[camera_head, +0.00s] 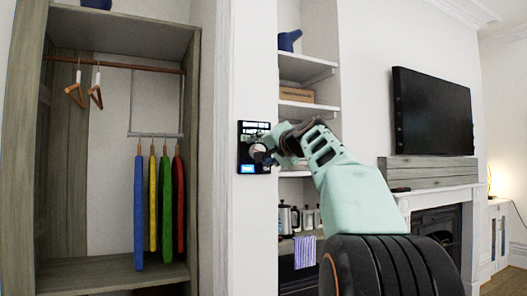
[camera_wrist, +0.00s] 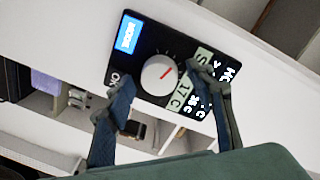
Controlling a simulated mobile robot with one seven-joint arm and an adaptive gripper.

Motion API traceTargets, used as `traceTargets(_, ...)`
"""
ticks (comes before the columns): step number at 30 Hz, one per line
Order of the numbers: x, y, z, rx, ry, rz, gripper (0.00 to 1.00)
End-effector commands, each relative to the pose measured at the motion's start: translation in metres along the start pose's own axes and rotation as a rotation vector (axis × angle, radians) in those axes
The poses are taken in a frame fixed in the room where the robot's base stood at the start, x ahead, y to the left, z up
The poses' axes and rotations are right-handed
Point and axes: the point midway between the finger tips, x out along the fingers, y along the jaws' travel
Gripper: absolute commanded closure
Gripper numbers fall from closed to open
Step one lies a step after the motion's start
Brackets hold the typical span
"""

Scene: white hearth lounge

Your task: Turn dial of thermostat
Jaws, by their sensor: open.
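The thermostat (camera_head: 245,131) is a black panel on the white wall edge, right of the open wardrobe. My gripper (camera_head: 266,155) is in front of the panel and partly covers the dial in the head view. In the wrist view my gripper (camera_wrist: 160,78) is open, one finger to each side of the dial. I cannot tell whether either finger touches it.
The wardrobe (camera_head: 195,150) holds bare hangers and several coloured garments. Right of the thermostat are wall shelves (camera_head: 305,110) with a box, and kettle-like items (camera_head: 285,218) lower down. A television (camera_head: 432,112) hangs above a fireplace mantel (camera_head: 430,172).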

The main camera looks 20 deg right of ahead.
Motion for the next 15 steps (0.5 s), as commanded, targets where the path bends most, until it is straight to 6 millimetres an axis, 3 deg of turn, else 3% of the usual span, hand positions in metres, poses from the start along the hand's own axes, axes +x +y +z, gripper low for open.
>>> traceTargets(8,-0.026,-0.001,-0.002,-0.001,0.003,0.001,0.51)
traceTargets(15,-0.069,-0.001,-0.001,-0.002,0.003,0.002,0.51)
